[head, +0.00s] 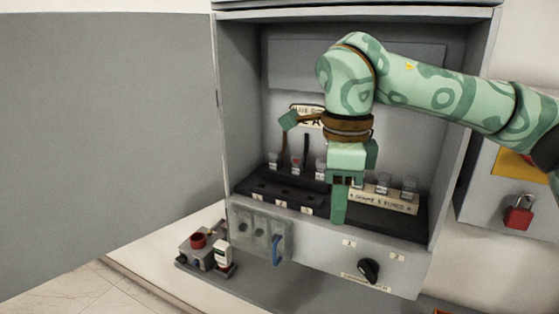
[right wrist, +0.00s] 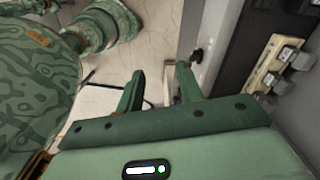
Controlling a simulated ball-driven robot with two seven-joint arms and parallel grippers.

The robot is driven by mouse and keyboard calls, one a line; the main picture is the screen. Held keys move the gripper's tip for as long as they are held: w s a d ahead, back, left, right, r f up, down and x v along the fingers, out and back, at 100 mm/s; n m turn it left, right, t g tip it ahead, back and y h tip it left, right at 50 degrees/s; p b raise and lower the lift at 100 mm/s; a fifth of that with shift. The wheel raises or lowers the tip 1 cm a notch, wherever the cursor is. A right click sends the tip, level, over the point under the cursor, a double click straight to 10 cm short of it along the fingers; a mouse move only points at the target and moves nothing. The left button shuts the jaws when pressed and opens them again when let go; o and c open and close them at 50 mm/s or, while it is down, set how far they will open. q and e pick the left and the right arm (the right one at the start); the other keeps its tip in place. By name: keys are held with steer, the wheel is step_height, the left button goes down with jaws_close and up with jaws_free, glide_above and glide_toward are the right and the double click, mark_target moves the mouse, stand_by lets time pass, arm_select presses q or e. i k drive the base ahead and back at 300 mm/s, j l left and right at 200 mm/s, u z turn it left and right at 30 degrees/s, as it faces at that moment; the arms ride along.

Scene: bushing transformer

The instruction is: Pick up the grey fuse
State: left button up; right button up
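Small grey-topped fuses stand in the open cabinet in the head view. A left group includes one fuse (head: 273,160) and another with a reddish mark (head: 297,162). A right group includes a grey fuse (head: 409,187) behind a cream label strip; grey fuses also show at the right of the right wrist view (right wrist: 290,56). I cannot tell which one the task names. My right gripper (head: 340,208) points down in front of the fuse rows and hides part of them. Its fingers are apart with nothing between them in the right wrist view (right wrist: 160,90). My left gripper is not in view.
The cabinet door (head: 110,150) stands open at the left. The cabinet's front panel carries a black knob (head: 369,270) and a blue handle (head: 277,249). A small box with a red button (head: 198,240) sits lower left. A red padlock (head: 519,213) hangs at the right.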

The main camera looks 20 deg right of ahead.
mark_target(298, 160)
steer(key=i+j+z, duration=0.15)
steer(key=i, duration=0.3)
steer(key=i+j+z, duration=0.2)
steer(key=i+j, duration=0.2)
steer(key=i+l+z, duration=0.2)
steer(key=i, duration=0.2)
steer(key=j, duration=0.1)
